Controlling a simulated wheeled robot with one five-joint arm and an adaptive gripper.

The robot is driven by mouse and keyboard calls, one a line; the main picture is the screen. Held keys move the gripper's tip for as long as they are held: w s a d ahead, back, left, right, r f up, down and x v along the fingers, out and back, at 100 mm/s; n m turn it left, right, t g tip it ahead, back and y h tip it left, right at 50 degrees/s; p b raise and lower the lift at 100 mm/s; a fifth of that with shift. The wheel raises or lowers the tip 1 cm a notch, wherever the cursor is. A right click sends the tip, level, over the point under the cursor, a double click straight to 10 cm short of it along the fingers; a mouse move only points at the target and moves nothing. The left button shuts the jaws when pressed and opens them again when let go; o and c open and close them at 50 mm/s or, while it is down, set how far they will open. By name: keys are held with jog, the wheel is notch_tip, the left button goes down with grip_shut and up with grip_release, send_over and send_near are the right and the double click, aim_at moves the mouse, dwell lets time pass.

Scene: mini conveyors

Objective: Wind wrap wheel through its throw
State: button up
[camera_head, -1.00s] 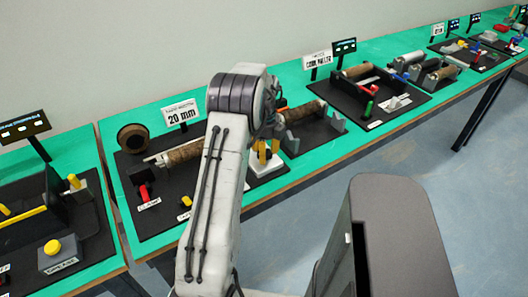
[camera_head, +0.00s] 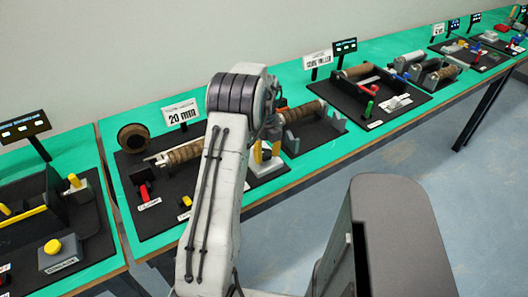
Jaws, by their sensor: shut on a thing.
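My gripper (camera_head: 268,138) is partly hidden behind my own arm. It is shut on what appears to be the yellow-handled wrap wheel (camera_head: 258,153), above a small white base (camera_head: 268,167) at the right end of a black station board. Its exact grip is hard to make out. On the same board a brown wrapped roll (camera_head: 183,153) lies on a light rod, its right end hidden by my arm. A "20 mm" sign (camera_head: 181,114) stands behind it.
A second roller unit (camera_head: 302,112) stands close to the right of my gripper. Other stations line the green table both ways.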

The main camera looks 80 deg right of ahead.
aim_at(265, 153)
jog(key=shift+s+a+f, duration=0.15)
jog(key=shift+a, duration=0.1)
jog(key=o, duration=1.2)
jog(key=shift+c, duration=0.2)
jog(key=shift+d, duration=0.1)
jog(key=shift+r, duration=0.5)
notch_tip(265, 153, up, 11)
jog(key=shift+r, duration=0.1)
